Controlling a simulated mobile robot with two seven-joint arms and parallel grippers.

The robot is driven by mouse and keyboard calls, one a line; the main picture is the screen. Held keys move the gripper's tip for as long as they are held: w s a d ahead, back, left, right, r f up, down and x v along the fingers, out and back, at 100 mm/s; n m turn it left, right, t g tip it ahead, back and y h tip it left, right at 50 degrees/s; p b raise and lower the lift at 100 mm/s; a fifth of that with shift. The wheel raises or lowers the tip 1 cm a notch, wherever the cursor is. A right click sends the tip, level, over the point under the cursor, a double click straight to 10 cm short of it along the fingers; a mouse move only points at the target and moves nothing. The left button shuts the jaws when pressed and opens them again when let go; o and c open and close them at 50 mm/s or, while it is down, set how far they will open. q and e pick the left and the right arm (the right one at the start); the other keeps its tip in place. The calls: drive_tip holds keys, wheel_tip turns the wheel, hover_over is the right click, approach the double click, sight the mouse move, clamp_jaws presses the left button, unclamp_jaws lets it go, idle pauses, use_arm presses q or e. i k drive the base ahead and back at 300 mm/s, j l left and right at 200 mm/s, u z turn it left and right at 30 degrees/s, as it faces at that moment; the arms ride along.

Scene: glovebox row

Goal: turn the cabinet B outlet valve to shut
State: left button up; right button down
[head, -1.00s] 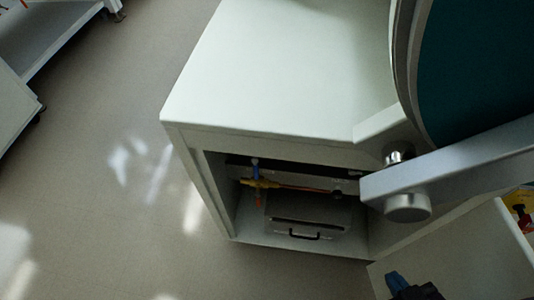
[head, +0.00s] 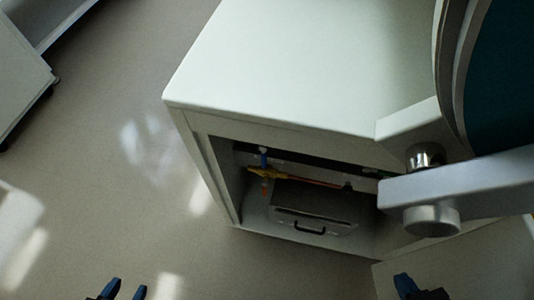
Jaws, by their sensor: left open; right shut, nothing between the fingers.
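A yellow valve body (head: 262,172) with a small blue part above it sits inside the open lower compartment of the white cabinet (head: 270,70). An orange-red pipe (head: 310,182) runs right from it to a dark fitting. No label is readable, so I cannot tell whether this is cabinet B's outlet valve, nor its handle position. My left gripper (head: 126,290) is open and empty at the bottom edge, over the floor, well left of the compartment. My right gripper (head: 408,284) is shut and empty at the bottom right, below the compartment and apart from the valve.
A grey case (head: 315,205) with a black handle stands in the compartment below the pipe. A thick grey bar (head: 460,188) with a round hinge knob juts across the right side. A white panel (head: 475,265) lies at lower right.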

sight(365, 169)
drive_tip(key=k+j+z, duration=0.25)
drive_tip(key=z, duration=0.25)
drive_tip(key=k+j+z, duration=0.25)
drive_tip(key=z, duration=0.25)
drive_tip(key=k, duration=0.05)
